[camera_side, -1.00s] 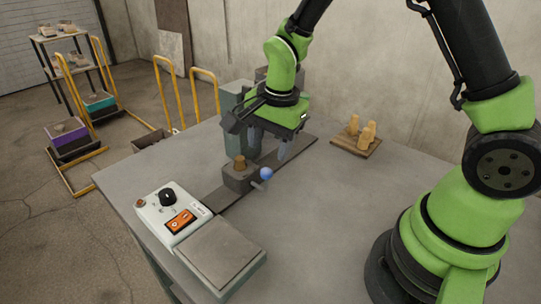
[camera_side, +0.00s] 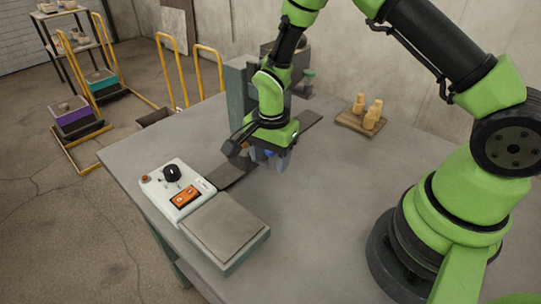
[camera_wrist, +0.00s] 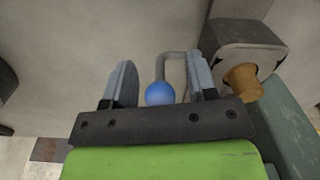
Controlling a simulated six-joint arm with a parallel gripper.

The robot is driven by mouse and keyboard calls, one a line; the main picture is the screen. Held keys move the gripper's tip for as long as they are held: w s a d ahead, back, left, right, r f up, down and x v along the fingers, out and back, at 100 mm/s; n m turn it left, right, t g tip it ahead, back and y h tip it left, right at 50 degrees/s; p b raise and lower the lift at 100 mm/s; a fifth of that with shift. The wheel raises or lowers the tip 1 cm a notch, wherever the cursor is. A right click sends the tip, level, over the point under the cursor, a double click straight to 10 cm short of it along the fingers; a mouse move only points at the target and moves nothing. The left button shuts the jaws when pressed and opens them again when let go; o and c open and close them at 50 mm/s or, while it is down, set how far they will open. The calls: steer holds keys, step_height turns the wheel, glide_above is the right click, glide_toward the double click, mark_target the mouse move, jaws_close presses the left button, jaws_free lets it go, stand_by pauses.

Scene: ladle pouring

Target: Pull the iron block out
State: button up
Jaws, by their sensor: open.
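The iron block (camera_wrist: 240,42) is grey and shows at the upper right of the wrist view, with a tan plug (camera_wrist: 243,82) at it. A bent grey rod (camera_wrist: 174,57) runs from the block's side towards a blue ball (camera_wrist: 160,94). My gripper (camera_wrist: 163,78) is open, with the ball between its two fingers. A visible gap separates the ball from the left finger; contact with the right finger cannot be told. In the side view my gripper (camera_side: 269,160) is low over the table and hides the block. Only a little blue (camera_side: 270,153) shows between the fingers.
A dark strip (camera_side: 233,174) runs along the table under my gripper. A control box (camera_side: 177,190) and flat plate (camera_side: 227,227) stand at the front left. A grey-green upright (camera_side: 237,105) stands close behind. A board (camera_side: 352,124) with tan plugs lies right; the table's middle is clear.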

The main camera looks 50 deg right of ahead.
jaws_close()
steer(key=shift+a, duration=2.35)
jaws_free()
step_height(320, 180, up, 10)
